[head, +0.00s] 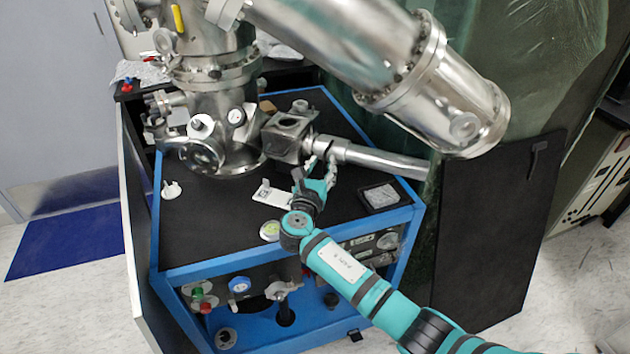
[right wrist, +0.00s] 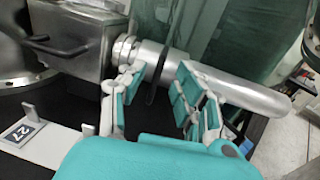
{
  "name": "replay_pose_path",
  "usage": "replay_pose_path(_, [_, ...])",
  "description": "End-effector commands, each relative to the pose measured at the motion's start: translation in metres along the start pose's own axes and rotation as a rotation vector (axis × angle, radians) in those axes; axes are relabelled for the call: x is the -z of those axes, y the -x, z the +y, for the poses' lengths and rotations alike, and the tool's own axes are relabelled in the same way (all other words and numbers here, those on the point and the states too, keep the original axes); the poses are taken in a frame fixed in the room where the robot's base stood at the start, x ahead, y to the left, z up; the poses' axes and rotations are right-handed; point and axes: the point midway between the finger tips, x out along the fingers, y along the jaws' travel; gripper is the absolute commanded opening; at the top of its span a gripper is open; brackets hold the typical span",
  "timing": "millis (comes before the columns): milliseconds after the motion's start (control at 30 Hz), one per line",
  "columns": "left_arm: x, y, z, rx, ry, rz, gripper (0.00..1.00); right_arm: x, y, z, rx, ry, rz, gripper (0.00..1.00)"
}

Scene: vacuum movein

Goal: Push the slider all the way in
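The slider is most likely the shiny metal tube (head: 385,158) that sticks out to the right from a metal box-shaped chamber (head: 290,135). It also shows in the right wrist view (right wrist: 225,88), with a dark disc (right wrist: 160,72) around it. My right gripper (head: 322,168) is at the tube's chamber end. In the right wrist view its fingers (right wrist: 160,95) are apart, one on each side of the disc, with nothing held between them. I cannot tell whether a finger touches the tube. My left gripper is not in view.
A white plate marked 27 (right wrist: 25,132) lies beside the gripper on the black top of the blue-framed cart (head: 225,215). A small grey tray (head: 380,196) sits at the cart's right corner. A large steel cylinder (head: 430,85) hangs above. A black panel (head: 495,220) stands at right.

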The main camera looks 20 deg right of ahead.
Motion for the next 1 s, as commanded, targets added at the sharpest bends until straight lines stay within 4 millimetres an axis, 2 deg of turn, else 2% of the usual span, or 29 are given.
replay_pose_path(33, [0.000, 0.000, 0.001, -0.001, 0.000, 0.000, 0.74, 0.001, 0.013, 0.000, -0.002, -0.003, 0.003, 0.33])
replay_pose_path(200, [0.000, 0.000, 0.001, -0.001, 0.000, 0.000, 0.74, 0.001, 0.049, 0.001, -0.002, -0.002, 0.003, 0.33])
replay_pose_path(400, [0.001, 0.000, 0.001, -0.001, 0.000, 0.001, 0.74, 0.000, 0.075, 0.001, -0.002, -0.001, 0.001, 0.33])
replay_pose_path(567, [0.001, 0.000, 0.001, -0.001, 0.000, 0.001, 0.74, 0.000, 0.082, 0.001, -0.001, 0.000, 0.001, 0.33])
replay_pose_path(1000, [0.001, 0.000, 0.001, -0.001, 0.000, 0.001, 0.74, 0.001, 0.082, 0.000, 0.000, -0.006, 0.004, 0.33])
